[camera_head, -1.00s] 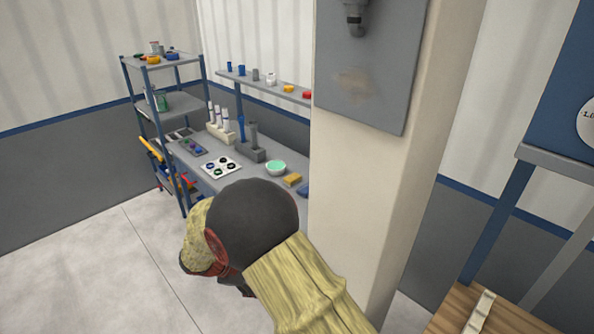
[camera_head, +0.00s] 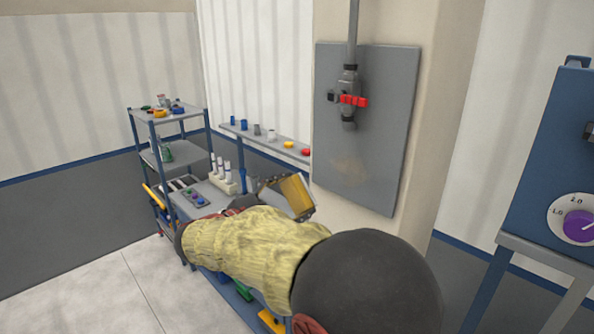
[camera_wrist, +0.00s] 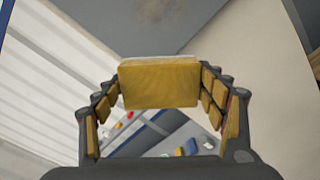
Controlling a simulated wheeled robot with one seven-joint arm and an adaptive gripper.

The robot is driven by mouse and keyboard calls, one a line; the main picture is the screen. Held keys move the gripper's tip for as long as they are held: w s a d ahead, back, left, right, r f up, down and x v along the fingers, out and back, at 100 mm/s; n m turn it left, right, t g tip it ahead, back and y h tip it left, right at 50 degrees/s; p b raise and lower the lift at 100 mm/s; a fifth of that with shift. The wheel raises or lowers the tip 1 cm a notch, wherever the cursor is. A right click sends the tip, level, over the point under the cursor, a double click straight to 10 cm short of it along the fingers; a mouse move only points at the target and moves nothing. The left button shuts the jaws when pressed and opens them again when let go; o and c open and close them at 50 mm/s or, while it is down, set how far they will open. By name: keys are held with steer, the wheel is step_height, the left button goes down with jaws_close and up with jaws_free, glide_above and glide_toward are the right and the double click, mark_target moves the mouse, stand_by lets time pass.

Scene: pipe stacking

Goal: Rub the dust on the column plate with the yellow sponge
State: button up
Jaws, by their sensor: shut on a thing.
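The grey column plate (camera_head: 375,185) is fixed to the pale column. A faint brown dust patch (camera_head: 349,170) lies on its lower left part. In the wrist view the plate (camera_wrist: 205,28) is ahead, with the dust (camera_wrist: 160,9) at the top edge. My gripper (camera_head: 288,194) is raised just left of the plate, apart from it in the head view. It is shut on the yellow sponge (camera_wrist: 160,84), which spans between the fingers in the wrist view. In the head view, gripper parts and the sponge are hard to tell apart.
A pipe with a red-handled valve (camera_head: 350,100) runs down the plate above the dust. A workbench with a tube rack (camera_head: 224,180) and a shelf (camera_head: 265,137) stand behind my arm. A blue cabinet with a purple dial (camera_head: 579,226) is at right.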

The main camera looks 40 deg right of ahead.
mark_target(298, 187)
steer(key=shift+h, duration=0.3)
steer(key=r, duration=0.4)
steer(key=shift+s+r, duration=0.15)
steer(key=shift+s, duration=0.25)
steer(key=shift+d+r+p, duration=0.2)
steer(key=shift+r+p, duration=0.1)
steer(key=shift+r, duration=0.1)
steer(key=shift+w+d, duration=0.2)
steer(key=shift+d, duration=2.65)
steer(key=shift+w+d, duration=0.1)
steer(key=shift+d, duration=0.85)
steer(key=shift+s+d+f+b, duration=0.15)
steer(key=shift+s+b, duration=0.75)
steer(key=shift+s, duration=1.55)
steer(key=shift+s+d+r+b, duration=0.2)
steer(key=shift+s+b, duration=0.75)
steer(key=shift+s, duration=1.45)
steer(key=shift+s+d+f+b, duration=0.2)
steer(key=shift+s+b, duration=0.7)
steer(key=shift+s, duration=1.55)
steer(key=shift+w+a, duration=0.2)
steer(key=shift+w, duration=2.6)
steer(key=shift+w+a, duration=0.2)
steer(key=shift+w, duration=2.6)
